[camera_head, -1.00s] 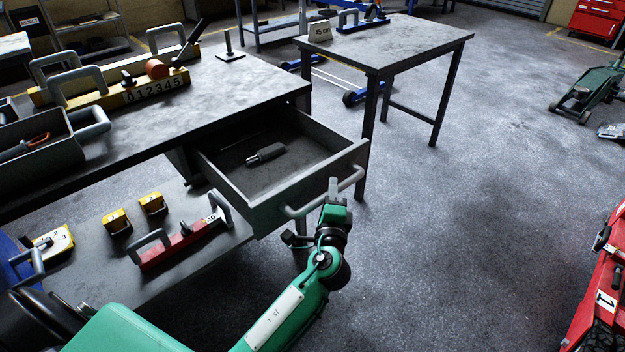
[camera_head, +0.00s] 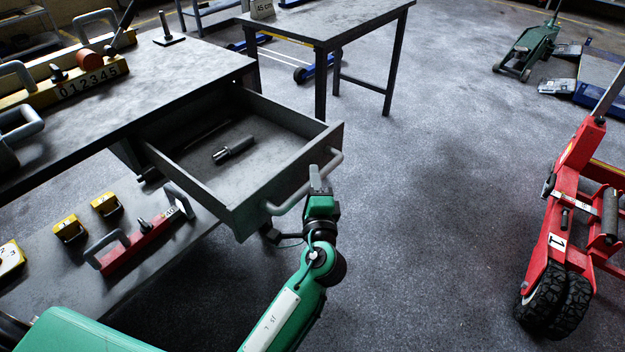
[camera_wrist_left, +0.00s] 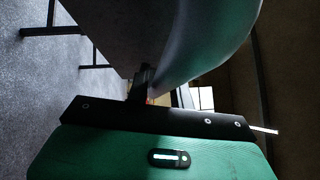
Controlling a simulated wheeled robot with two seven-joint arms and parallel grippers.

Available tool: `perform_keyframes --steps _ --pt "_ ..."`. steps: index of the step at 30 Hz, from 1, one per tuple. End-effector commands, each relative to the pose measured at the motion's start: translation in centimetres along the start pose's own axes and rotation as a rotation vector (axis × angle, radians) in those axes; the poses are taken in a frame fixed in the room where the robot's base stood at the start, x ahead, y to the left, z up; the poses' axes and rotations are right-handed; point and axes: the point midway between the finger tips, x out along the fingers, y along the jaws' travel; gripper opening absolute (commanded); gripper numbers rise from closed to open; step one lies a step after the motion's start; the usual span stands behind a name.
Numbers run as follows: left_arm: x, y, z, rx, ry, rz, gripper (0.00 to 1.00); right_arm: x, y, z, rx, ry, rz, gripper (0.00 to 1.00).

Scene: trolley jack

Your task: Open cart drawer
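The cart drawer (camera_head: 278,190) stands well out from under the dark worktop, and its inside is in plain view. A dark grey cylindrical tool (camera_head: 233,150) lies on the drawer floor. A light grey bar handle (camera_head: 288,203) runs across the drawer front. My green left gripper (camera_head: 317,180) is at the handle, slightly right of its middle, with a grey finger standing up over the bar. It appears shut on the bar; the far finger is hidden. The left wrist view shows the gripper body (camera_wrist_left: 150,150) close up, and its fingertips are unclear there. My right gripper is not in view.
The worktop (camera_head: 190,60) holds a yellow numbered bar (camera_head: 75,85). A red bar (camera_head: 135,245) and yellow blocks (camera_head: 70,228) lie on the lower shelf. A second table (camera_head: 335,25) stands behind. A red wheeled machine (camera_head: 560,220) is at right. Floor before the drawer is clear.

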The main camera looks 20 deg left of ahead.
Motion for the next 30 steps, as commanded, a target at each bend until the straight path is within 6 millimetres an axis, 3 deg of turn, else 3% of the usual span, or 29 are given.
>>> perform_keyframes --steps 2,14,17,30 --pt "0.0 0.0 0.0 0.000 0.000 0.000 0.40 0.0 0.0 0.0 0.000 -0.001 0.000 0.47" --pt "-0.7 0.1 0.0 0.001 0.001 0.000 0.40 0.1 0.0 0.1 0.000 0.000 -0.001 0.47" --pt "-2.1 0.1 0.0 0.000 0.002 0.002 0.40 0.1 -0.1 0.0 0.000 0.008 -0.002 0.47" --pt "-11.3 0.2 0.0 0.000 0.002 0.002 0.40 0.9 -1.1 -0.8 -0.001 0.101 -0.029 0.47"
